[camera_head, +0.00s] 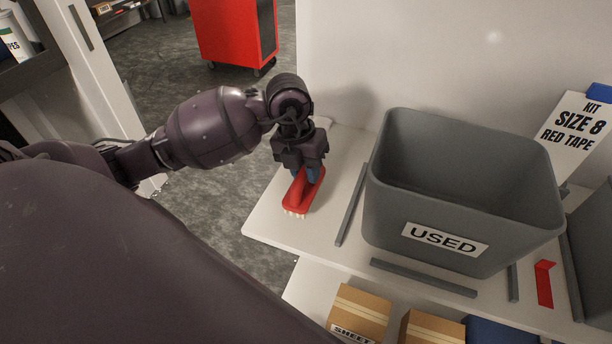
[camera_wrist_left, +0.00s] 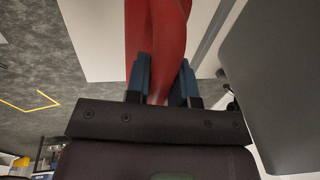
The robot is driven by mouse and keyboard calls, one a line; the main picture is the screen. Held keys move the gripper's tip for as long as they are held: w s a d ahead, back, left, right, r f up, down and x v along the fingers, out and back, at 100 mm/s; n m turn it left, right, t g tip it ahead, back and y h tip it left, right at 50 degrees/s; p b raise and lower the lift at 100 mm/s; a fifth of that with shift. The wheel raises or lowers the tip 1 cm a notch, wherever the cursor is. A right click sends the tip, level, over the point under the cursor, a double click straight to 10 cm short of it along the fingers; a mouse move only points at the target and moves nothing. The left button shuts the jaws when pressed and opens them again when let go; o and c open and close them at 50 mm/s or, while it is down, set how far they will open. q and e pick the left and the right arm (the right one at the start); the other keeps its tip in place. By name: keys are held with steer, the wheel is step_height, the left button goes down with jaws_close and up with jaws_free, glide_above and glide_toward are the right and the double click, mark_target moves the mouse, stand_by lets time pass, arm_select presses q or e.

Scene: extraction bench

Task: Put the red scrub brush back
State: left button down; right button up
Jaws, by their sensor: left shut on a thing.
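The red scrub brush (camera_head: 297,197) has a red body with pale bristles along its lower edge. It is at the left end of the white bench top (camera_head: 335,172), left of the grey bin. My left gripper (camera_head: 306,176) is over the brush, with its blue fingers shut on the handle. In the left wrist view the red handle (camera_wrist_left: 157,50) runs up between the two fingers (camera_wrist_left: 163,85). I cannot tell whether the bristles touch the bench top. My right gripper is not in view.
A grey bin (camera_head: 384,215) labelled USED stands right of the brush, behind grey strips (camera_head: 352,203) on the bench. A red bracket (camera_head: 544,284) and a SIZE 8 kit sign (camera_head: 577,128) are further right. Cardboard boxes (camera_head: 358,310) sit on the shelf below.

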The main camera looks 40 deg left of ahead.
arm_select(q)
step_height(320, 180, down, 2)
steer(key=shift+f, duration=0.1)
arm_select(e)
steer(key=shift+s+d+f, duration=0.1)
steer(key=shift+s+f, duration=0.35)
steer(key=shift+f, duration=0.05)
